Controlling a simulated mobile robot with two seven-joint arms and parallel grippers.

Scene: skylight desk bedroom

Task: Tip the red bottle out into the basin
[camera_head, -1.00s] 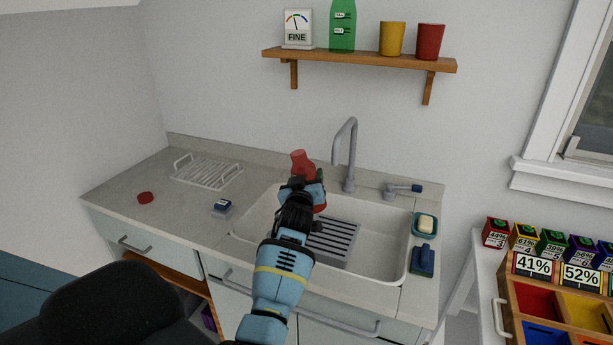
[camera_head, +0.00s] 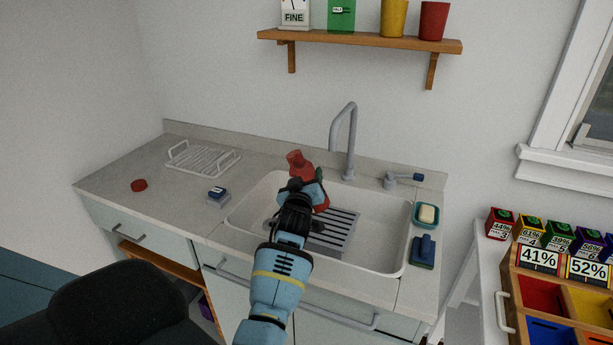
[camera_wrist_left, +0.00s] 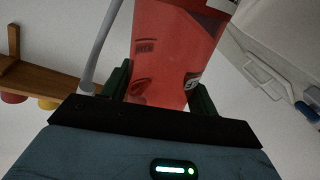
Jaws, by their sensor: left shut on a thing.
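The red bottle (camera_head: 298,166) is in my left gripper (camera_head: 305,187), over the back left part of the basin. It leans a little to the left in the head view, with its neck up. In the left wrist view the bottle (camera_wrist_left: 172,50) is see-through red with dark marks, between the two fingers. The white basin (camera_head: 385,235) has a grey slatted rack (camera_head: 338,235) in it. A red cap (camera_head: 139,185) lies on the counter at the left. My right gripper is not in view.
A grey tap (camera_head: 350,140) rises behind the basin, right of the bottle. A wire rack (camera_head: 203,158) and a small blue-topped block (camera_head: 217,194) are on the left counter. A soap dish (camera_head: 426,216) and a blue brush (camera_head: 424,252) sit at the right rim.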

